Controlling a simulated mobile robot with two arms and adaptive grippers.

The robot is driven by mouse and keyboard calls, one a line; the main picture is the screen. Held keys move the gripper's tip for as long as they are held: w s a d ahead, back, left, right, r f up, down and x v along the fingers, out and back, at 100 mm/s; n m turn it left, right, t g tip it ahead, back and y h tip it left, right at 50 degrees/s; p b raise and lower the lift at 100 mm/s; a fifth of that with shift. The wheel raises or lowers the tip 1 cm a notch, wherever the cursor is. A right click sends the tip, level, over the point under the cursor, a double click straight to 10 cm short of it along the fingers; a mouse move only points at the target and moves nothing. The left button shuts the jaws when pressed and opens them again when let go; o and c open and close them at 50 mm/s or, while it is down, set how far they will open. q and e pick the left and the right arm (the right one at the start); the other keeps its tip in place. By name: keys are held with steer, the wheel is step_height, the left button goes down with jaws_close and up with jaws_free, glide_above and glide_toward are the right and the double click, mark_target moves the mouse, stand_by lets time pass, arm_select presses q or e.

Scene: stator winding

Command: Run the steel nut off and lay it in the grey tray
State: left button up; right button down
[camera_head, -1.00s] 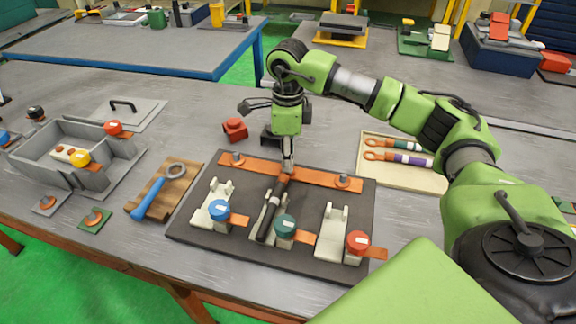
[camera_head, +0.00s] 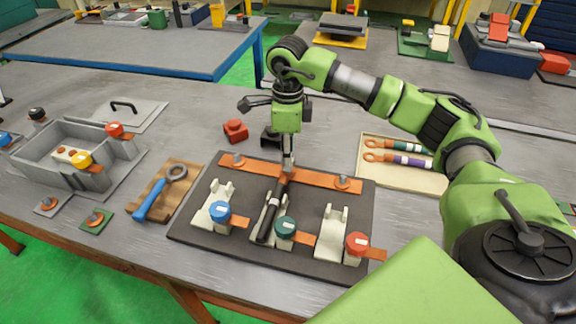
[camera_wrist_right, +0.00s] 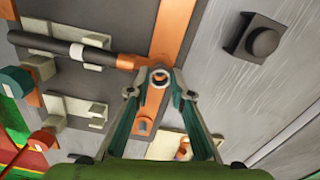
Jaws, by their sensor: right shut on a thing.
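My right gripper (camera_head: 288,170) points down at the middle of the long copper bar (camera_head: 250,170) on the dark board. In the right wrist view its fingertips (camera_wrist_right: 161,78) are shut on a steel nut (camera_wrist_right: 160,76) around a stud. The copper end of a black cable (camera_wrist_right: 60,47) reaches the stud; whether it lies under the nut is hidden. A grey open-topped box (camera_head: 42,152) and a small grey square tray (camera_head: 47,207) stand at the left; I cannot tell which the task means. My left gripper is not in view.
The dark board (camera_head: 190,235) carries cream cradles and blue, green and red caps. A blue wrench (camera_head: 155,195) lies on wood to its left. A cream tray (camera_head: 400,177) with cables is at right. A black knobbed block (camera_head: 270,138) and red block (camera_head: 235,131) stand behind.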

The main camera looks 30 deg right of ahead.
steer(key=shift+r+p, duration=1.7)
steer(key=shift+r, duration=1.05)
